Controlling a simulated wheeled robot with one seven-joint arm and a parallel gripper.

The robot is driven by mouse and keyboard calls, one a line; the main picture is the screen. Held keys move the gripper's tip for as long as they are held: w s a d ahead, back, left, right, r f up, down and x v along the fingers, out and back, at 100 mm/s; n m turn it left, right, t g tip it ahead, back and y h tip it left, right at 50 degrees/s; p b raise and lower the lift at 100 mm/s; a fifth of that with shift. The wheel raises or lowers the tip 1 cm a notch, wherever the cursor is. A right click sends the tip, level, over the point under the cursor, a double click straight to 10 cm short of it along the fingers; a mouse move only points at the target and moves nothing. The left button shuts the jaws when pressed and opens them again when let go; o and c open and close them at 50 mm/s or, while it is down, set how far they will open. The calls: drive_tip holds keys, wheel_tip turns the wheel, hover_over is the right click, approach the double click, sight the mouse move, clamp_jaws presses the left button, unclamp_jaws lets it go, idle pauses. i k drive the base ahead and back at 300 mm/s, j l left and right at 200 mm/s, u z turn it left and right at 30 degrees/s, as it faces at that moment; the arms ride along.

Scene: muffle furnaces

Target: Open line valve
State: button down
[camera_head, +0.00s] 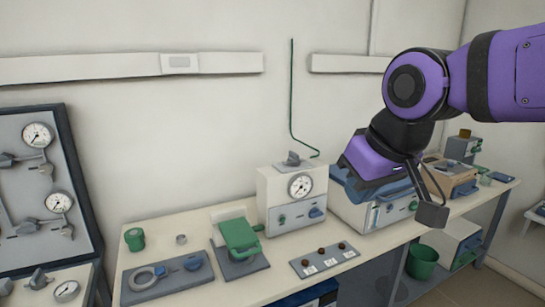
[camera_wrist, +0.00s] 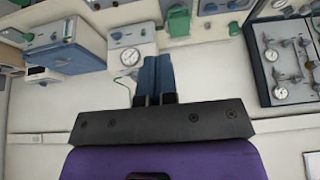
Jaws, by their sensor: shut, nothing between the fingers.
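A white box with a round gauge (camera_head: 290,200) stands on the bench against the wall. A small grey valve (camera_head: 293,160) sits on its top, near the lower end of a green pipe (camera_head: 292,90) that runs up the wall. The gauge box also shows upside down in the wrist view (camera_wrist: 132,55), just beyond my fingertips. My gripper (camera_wrist: 153,66) is shut and empty, its blue fingers together. In the head view my wrist hangs to the right of the gauge box, apart from the valve; my fingers there are hard to make out.
A dark-framed panel (camera_head: 73,150) with gauges and valves stands at the left. A blue-and-white furnace (camera_head: 375,212) is right of the gauge box, partly behind my wrist. A green-topped device (camera_head: 240,237) and a switch plate (camera_head: 323,260) lie in front. The wall above is mostly clear.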

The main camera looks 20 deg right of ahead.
sight(294, 157)
drive_tip(key=i+l, duration=0.8)
drive_tip(key=i, duration=0.15)
